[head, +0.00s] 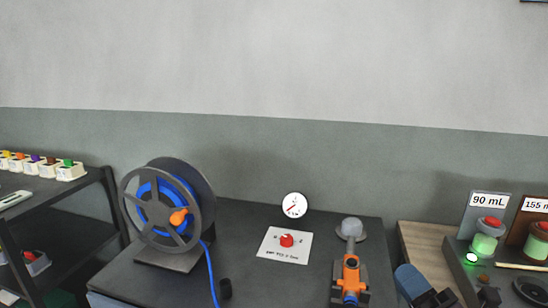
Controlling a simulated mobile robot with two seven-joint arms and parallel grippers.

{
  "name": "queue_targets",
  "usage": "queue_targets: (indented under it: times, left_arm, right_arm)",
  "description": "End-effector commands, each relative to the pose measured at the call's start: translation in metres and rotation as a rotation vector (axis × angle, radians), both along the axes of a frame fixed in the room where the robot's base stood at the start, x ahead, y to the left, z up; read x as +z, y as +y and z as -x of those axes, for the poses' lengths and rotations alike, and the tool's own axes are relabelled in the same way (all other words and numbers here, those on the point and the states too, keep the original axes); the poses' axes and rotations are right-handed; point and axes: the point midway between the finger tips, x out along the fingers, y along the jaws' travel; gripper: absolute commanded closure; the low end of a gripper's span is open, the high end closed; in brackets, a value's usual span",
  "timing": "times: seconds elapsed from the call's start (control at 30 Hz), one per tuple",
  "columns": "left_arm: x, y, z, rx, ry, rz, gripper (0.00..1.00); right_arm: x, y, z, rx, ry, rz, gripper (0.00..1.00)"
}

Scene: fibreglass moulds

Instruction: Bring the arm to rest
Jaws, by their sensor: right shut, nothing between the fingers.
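My right arm enters at the bottom right, with a blue rounded link and a dark end. Its gripper (446,297) is at the bottom edge, in front of the wooden-topped table (418,240). It is shut with nothing visibly held, and it is partly cut off by the frame. My left gripper is not in view.
A dark bench (240,235) carries a hose reel (167,212) with blue hose, a red knob (287,240) on a white card and an orange fitting (351,272). A dark shelf (60,215) stands left.

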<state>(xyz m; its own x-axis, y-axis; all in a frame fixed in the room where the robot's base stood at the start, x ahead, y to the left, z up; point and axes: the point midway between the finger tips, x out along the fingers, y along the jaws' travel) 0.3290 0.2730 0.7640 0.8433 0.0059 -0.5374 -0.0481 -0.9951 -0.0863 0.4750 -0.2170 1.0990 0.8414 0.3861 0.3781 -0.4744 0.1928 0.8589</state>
Motion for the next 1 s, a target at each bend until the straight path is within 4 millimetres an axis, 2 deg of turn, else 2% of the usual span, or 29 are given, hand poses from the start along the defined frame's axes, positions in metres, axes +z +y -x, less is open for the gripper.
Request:
queue_targets:
  times: [0.03,0.17,0.3,0.43,0.5,0.6,0.7,1.0]
  left_arm:
    - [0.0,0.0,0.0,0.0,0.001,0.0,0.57]
    - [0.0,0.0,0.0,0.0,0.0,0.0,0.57]
    - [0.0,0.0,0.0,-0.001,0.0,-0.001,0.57]
    - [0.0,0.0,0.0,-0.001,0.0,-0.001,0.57]
    - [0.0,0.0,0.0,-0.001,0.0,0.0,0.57]
    - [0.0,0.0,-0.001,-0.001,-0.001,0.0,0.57]
    - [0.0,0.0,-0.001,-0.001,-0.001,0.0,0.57]
    - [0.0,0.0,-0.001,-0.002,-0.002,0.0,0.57]
  right_arm:
    - [-0.007,-0.015,0.003,-0.063,0.062,-0.128,1.0]
    - [-0.034,-0.052,0.011,-0.232,0.23,-0.443,1.0]
    - [-0.081,-0.086,0.031,-0.43,0.436,-0.756,1.0]
    - [-0.132,-0.105,0.064,-0.623,0.646,-1.02,1.0]
    - [-0.16,-0.108,0.087,-0.726,0.766,-1.149,1.0]
    - [-0.191,-0.106,0.118,-0.85,0.918,-1.292,1.0]
    - [-0.211,-0.1,0.143,-0.941,1.038,-1.388,1.0]
    - [-0.242,-0.078,0.2,-1.122,1.297,-1.559,1.0]
